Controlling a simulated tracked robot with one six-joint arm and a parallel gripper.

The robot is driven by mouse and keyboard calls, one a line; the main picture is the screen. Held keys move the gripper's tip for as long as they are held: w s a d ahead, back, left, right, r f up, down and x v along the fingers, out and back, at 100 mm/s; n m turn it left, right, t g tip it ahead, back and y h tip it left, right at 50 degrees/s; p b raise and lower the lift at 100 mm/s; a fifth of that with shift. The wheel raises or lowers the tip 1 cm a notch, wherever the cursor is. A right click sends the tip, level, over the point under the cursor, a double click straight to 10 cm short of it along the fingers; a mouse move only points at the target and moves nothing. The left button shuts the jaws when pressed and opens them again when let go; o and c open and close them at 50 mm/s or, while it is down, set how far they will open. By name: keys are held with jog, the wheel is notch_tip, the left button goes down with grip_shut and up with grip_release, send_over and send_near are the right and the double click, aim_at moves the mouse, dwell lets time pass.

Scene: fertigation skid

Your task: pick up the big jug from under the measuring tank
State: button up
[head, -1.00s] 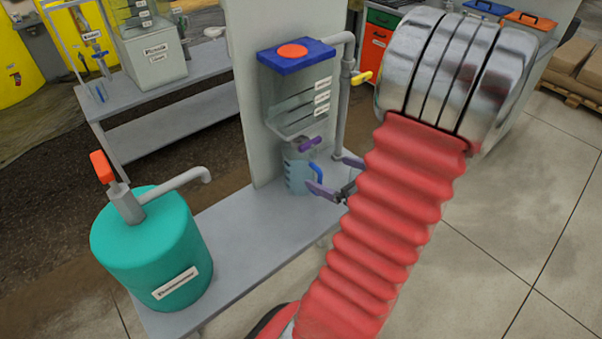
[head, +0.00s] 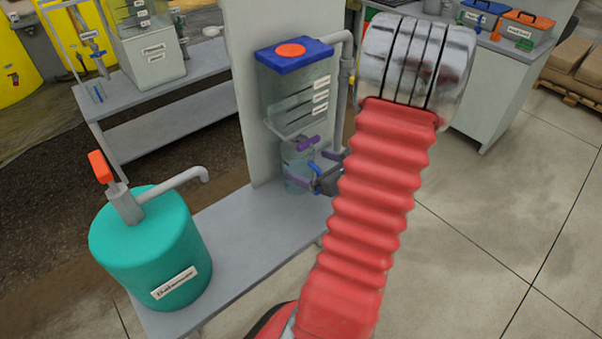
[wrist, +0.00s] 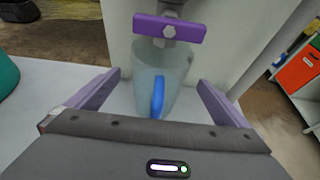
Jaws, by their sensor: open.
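The big jug is clear with a blue handle (wrist: 157,97). It stands on the grey bench under the measuring tank (head: 292,97), a clear box with a blue lid and an orange cap. In the head view the jug (head: 295,180) is partly hidden by my gripper (head: 311,164). In the wrist view my gripper (wrist: 158,92) is open, with one purple finger on each side of the jug and its handle between them. I cannot tell whether a finger touches the jug. A purple valve handle (wrist: 169,28) sits just above the jug.
A teal drum (head: 152,248) with a pump spout stands at the bench's left end. The grey bench (head: 238,232) is bare between drum and jug. A pale panel (head: 240,90) rises behind the tank, and a grey pipe (head: 343,70) runs down its right side.

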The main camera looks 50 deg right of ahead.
jog(key=shift+w, duration=0.1)
jog(key=shift+x, duration=2.55)
jog(key=shift+a, duration=0.1)
jog(key=shift+c, duration=0.6)
jog(key=shift+w+r, duration=0.1)
jog(key=c, duration=1.6)
jog(key=shift+c, duration=0.2)
jog(key=shift+r, duration=0.1)
